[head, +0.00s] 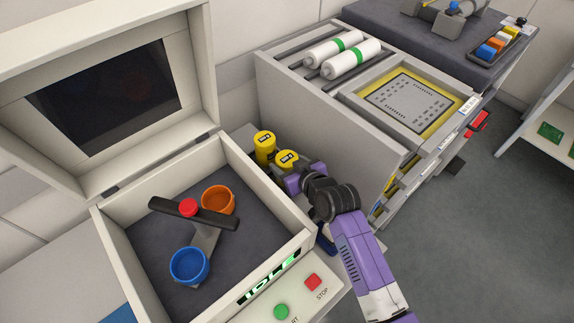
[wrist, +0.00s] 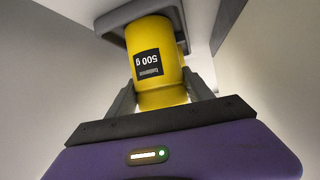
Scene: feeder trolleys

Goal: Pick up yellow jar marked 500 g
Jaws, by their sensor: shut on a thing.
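The yellow jar marked 500 g (wrist: 160,82) stands between my two fingers in the wrist view, its black label upside down in that picture. My gripper (wrist: 160,98) is shut on it, one finger on each side. In the head view, my gripper (head: 294,178) is at the nearer right yellow jar (head: 287,157), in the gap between the white machine and the grey trolley. A second yellow jar (head: 265,146) stands just behind and to the left. Their labels are too small to read there. The held jar's lower part is hidden in the head view.
The open white machine (head: 270,276) on the left holds an orange cup (head: 218,199) and a blue cup (head: 189,266). The grey trolley panel (head: 335,125) rises close on the right of the jars. The gap is narrow; open floor (head: 480,230) lies to the right.

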